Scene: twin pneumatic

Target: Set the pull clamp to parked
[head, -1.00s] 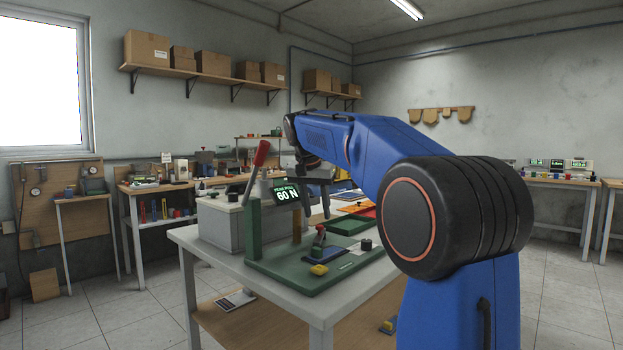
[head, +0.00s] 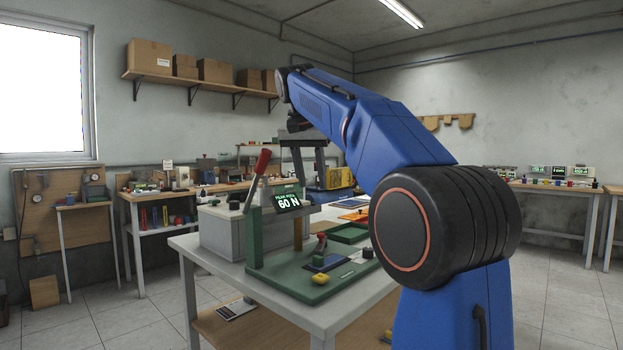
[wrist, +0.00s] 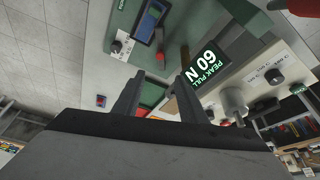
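A small clamp with a red handle (head: 321,243) stands on a blue block (head: 324,263) on the green board (head: 290,279); which part is the pull clamp I cannot tell for certain. Its handle looks roughly upright. In the wrist view the red handle (wrist: 160,59) and blue block (wrist: 150,22) show beyond my fingertips. My gripper (head: 309,177) hangs above and behind the clamp, clear of it. In the wrist view its two fingers (wrist: 160,85) are apart with nothing held between them.
A long red-handled lever (head: 262,163) rises from a green post at left. A yellow piece (head: 320,279) lies at the board's front. Green and orange trays lie behind.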

